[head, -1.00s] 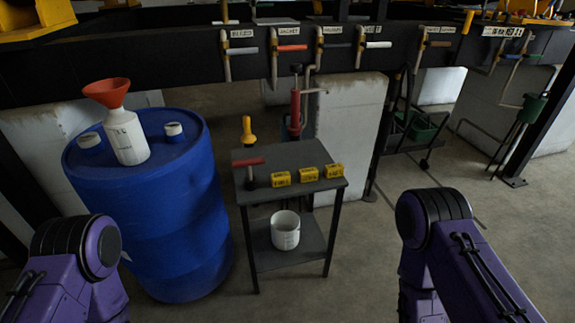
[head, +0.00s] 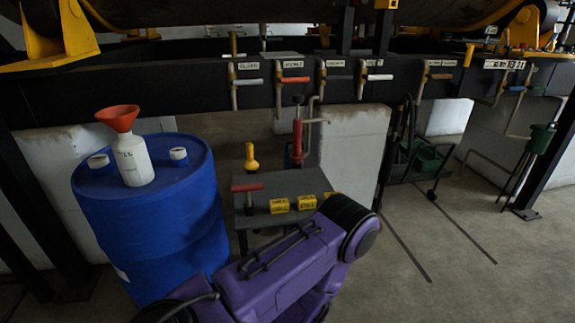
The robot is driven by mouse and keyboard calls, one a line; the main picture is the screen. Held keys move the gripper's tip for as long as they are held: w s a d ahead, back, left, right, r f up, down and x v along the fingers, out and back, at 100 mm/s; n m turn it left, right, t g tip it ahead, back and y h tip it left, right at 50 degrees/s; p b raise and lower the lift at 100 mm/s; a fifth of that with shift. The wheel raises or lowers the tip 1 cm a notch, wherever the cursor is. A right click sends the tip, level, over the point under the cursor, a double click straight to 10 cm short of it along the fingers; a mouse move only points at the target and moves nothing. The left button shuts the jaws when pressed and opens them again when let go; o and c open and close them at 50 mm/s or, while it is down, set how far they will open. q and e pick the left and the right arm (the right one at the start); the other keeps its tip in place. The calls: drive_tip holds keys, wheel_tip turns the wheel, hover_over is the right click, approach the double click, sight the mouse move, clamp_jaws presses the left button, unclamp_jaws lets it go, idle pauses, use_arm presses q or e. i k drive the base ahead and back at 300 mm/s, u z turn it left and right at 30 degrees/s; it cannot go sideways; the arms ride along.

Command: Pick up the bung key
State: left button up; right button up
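A T-shaped tool with a red crossbar and dark shaft, which looks like the bung key (head: 248,187), stands upright at the left edge of the small grey table (head: 290,183). A purple arm link of mine crosses in front of the table's lower front and right part. Neither of my grippers is in view, so their openings and distance from the key do not show.
A blue drum (head: 150,235) with a white jug (head: 132,160) and red funnel (head: 118,117) stands left of the table. A yellow-topped tool (head: 251,158) and yellow blocks (head: 279,206) are on or by the table. Labelled valve handles (head: 295,79) line the beam behind.

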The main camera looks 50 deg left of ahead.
sight(248, 188)
drive_tip(key=i, duration=2.05)
drive_tip(key=u, duration=3.4)
